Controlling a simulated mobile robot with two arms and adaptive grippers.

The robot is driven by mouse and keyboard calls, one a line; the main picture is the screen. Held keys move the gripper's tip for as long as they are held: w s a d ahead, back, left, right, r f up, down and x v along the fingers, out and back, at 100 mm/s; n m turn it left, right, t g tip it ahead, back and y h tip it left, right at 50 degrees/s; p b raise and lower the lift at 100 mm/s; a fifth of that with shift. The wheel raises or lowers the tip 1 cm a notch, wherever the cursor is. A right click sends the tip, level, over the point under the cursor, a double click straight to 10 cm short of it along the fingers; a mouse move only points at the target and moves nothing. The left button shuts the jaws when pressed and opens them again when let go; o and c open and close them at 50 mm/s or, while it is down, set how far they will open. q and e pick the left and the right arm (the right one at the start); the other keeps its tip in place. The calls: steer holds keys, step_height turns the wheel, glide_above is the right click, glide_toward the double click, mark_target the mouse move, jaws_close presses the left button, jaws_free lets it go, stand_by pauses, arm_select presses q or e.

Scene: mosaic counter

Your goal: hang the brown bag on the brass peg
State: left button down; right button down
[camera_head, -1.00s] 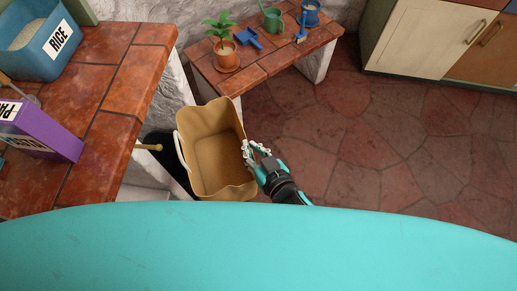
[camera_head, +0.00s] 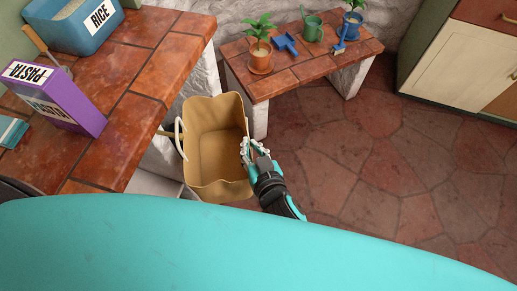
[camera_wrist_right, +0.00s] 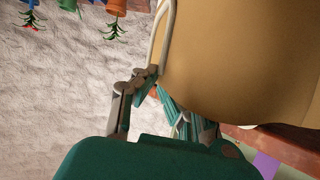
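The brown bag (camera_head: 216,150) hangs open-topped beside the counter's end, upright, and fills the upper right of the right wrist view (camera_wrist_right: 240,60). Its pale handle (camera_head: 180,140) on the left side overlaps the brass peg (camera_head: 166,133), which sticks out from the counter's side. I cannot tell whether the handle is around the peg or only in front of it. My right gripper (camera_head: 248,150) is at the bag's right side. In the right wrist view its fingers are closed on a pale handle (camera_wrist_right: 161,35) at the bag's edge. My left gripper is not in view.
The tiled counter (camera_head: 160,75) at left carries a purple pasta box (camera_head: 55,97) and a blue rice bin (camera_head: 75,25). A low tiled bench (camera_head: 310,72) behind the bag holds a potted plant (camera_head: 260,60) and garden tools. Open stone floor lies to the right.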

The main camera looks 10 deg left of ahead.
steer(key=shift+w+a+f+b, duration=0.1)
steer(key=shift+a+f+b, duration=0.15)
steer(key=shift+a, duration=0.35)
steer(key=shift+a+f+b, duration=0.1)
steer(key=shift+a+f, duration=0.1)
steer(key=shift+a, duration=0.4)
